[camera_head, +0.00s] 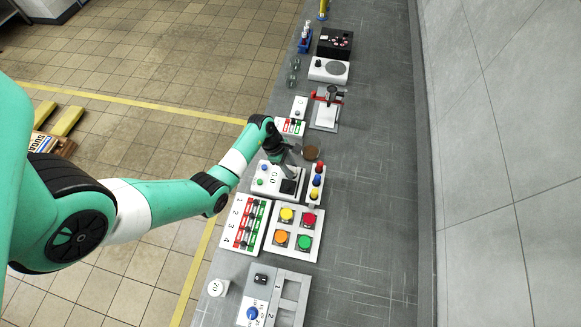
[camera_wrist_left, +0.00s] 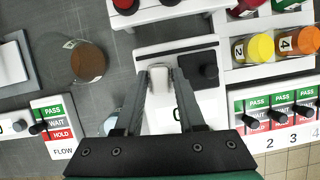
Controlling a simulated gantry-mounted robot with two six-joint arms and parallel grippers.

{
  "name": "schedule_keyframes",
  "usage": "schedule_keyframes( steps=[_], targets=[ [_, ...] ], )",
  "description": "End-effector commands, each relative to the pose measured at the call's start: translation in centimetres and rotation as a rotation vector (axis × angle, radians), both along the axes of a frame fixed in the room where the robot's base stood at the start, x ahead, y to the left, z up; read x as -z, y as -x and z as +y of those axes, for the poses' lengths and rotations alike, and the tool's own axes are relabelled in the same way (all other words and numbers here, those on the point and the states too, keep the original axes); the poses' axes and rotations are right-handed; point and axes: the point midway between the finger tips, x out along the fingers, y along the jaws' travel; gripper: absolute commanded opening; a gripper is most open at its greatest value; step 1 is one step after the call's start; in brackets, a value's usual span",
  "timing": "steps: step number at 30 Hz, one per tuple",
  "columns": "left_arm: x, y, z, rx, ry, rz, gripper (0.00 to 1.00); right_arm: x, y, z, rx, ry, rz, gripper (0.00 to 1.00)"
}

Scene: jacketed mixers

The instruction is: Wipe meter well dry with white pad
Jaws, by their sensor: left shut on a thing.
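The white meter (camera_head: 268,180) stands on the grey bench, with a 0.0 display, small green and blue buttons and a dark square well (camera_head: 290,187). My left gripper (camera_head: 291,167) is over the meter's far side. In the left wrist view, the gripper (camera_wrist_left: 160,82) is shut on a small pale piece, which looks like the white pad (camera_wrist_left: 159,73). The pad is beside the dark well (camera_wrist_left: 198,68), apart from it in the picture. Whether the pad touches the meter (camera_wrist_left: 207,106) cannot be told. My right gripper is not in view.
A round brown-topped jar (camera_head: 311,153) stands behind the meter. A rack of red, blue and yellow pieces (camera_head: 317,183) is right of it. A switch panel (camera_head: 245,224) and a tray of coloured jars (camera_head: 298,232) lie nearer. The bench's right side is clear.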

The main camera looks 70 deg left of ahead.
Motion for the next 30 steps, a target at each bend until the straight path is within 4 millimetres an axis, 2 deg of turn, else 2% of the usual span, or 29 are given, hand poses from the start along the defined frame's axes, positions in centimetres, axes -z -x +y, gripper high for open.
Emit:
schedule_keyframes(
  steps=[30],
  targets=[
    [1.2,0.0,0.0,0.000,0.000,0.000,0.00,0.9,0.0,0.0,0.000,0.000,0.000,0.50]
  ],
)
